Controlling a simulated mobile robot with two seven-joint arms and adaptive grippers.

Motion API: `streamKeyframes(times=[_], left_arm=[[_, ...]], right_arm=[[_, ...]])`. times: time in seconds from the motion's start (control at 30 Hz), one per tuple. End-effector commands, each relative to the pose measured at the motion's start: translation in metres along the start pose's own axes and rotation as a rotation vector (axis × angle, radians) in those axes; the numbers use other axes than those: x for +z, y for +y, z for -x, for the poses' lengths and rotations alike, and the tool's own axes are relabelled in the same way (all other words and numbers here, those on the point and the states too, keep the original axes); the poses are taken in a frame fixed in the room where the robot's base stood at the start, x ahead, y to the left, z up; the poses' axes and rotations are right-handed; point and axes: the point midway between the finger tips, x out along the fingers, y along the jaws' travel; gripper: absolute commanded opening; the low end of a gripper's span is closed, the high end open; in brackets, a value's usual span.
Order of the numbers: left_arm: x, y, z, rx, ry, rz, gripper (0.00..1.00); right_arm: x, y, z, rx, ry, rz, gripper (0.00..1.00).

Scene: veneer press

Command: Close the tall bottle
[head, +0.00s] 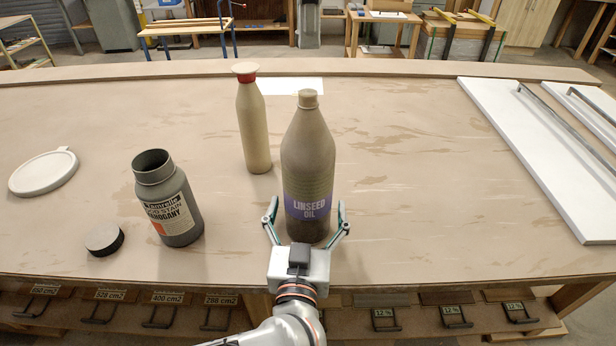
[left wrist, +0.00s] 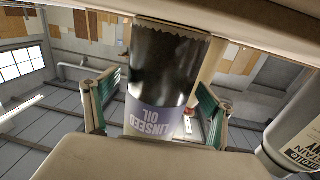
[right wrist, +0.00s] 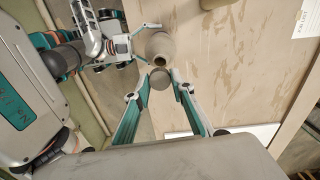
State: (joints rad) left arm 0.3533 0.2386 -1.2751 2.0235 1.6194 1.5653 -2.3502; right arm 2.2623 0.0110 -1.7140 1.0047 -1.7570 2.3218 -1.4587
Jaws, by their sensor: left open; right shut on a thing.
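The tall bottle, brown with a purple LINSEED OIL label (head: 309,165), stands upright near the table's front edge. In the right wrist view its neck (right wrist: 160,50) shows an open dark mouth. My left gripper (head: 306,210) is open, with one finger on each side of the bottle's lower part; the left wrist view shows the label (left wrist: 155,118) between the fingers. My right gripper (right wrist: 158,82) is shut on a small round grey-brown cap (right wrist: 158,79), seen just below the bottle mouth in that picture. The right gripper does not show clearly in the head view.
An open grey stain bottle (head: 175,205) and a black cap (head: 104,240) stand left. A cream bottle with a red collar (head: 253,125) is behind. A white lid (head: 43,172) lies far left, a white panel (head: 520,140) right. The table between bottle and panel is clear.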

Motion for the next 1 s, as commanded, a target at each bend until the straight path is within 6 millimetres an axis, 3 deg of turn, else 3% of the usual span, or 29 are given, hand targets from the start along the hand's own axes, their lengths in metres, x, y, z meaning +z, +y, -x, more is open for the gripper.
streamKeyframes(times=[0.4, 0.47, 0.63, 0.77, 1.0], left_arm=[[0.0, 0.0, -0.007, -0.001, 0.0, 0.0, 0.84], [0.0, 0.0, -0.007, -0.001, 0.0, 0.0, 0.71], [0.0, 0.0, -0.006, -0.001, 0.0, 0.0, 0.26], [0.0, 0.0, -0.006, -0.001, 0.0, 0.0, 0.25], [0.0, 0.0, -0.006, -0.001, 0.0, 0.0, 0.25]], right_arm=[[0.0, 0.0, 0.0, 0.0, 0.0, 0.0, 0.17], [0.0, 0.0, 0.0, 0.0, 0.0, 0.0, 0.17], [0.0, 0.0, 0.0, 0.0, 0.0, 0.0, 0.17], [0.0, 0.0, -0.003, 0.001, 0.0, 0.001, 0.17], [0.0, 0.0, -0.034, 0.003, 0.0, 0.002, 0.17]])
